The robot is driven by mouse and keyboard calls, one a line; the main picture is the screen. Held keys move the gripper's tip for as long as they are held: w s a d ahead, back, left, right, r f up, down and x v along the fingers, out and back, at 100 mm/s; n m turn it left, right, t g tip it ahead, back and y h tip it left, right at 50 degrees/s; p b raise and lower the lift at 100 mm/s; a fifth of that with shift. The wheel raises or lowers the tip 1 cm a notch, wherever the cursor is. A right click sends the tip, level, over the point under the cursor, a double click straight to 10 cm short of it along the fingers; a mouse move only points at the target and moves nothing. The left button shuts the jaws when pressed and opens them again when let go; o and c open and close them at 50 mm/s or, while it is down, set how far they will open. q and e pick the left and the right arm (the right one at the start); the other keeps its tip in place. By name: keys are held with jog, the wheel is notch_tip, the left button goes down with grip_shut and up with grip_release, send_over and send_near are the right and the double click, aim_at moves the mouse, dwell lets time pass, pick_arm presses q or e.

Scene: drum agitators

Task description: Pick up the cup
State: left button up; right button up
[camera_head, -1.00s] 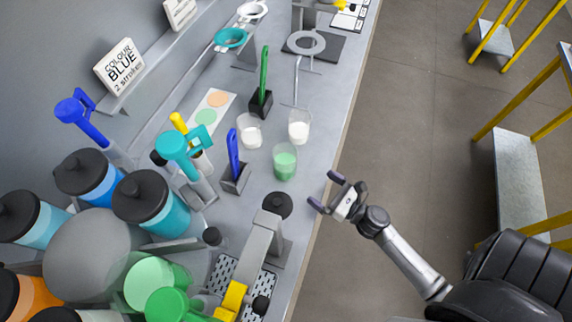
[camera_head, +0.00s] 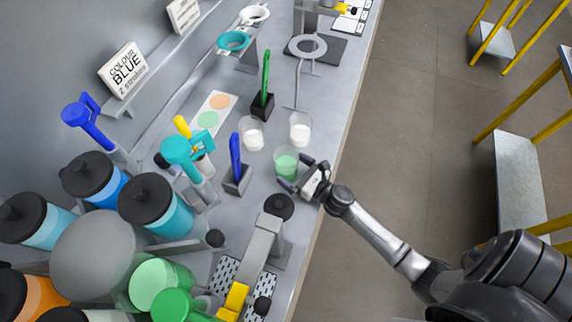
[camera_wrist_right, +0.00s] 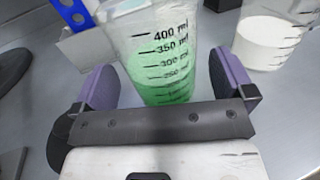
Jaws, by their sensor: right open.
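A clear cup with green contents (camera_head: 286,163) stands upright on the grey bench, near its right edge. In the right wrist view the green cup (camera_wrist_right: 160,65) shows volume marks and lies between the two fingers. My right gripper (camera_head: 300,174) is open and close to the cup on its near right side; the purple finger pads stand either side of it with gaps. Two cups with white contents (camera_head: 252,133) (camera_head: 300,129) stand behind it; one shows at the right in the wrist view (camera_wrist_right: 268,42). My left gripper is not in view.
A blue-handled tool in a grey holder (camera_head: 236,172) stands left of the green cup. A black round knob (camera_head: 279,206) and a grey stand (camera_head: 262,243) are nearer. Coloured bottles (camera_head: 153,207) crowd the left.

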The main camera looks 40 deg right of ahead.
jog(key=shift+w, duration=0.25)
jog(key=c, duration=1)
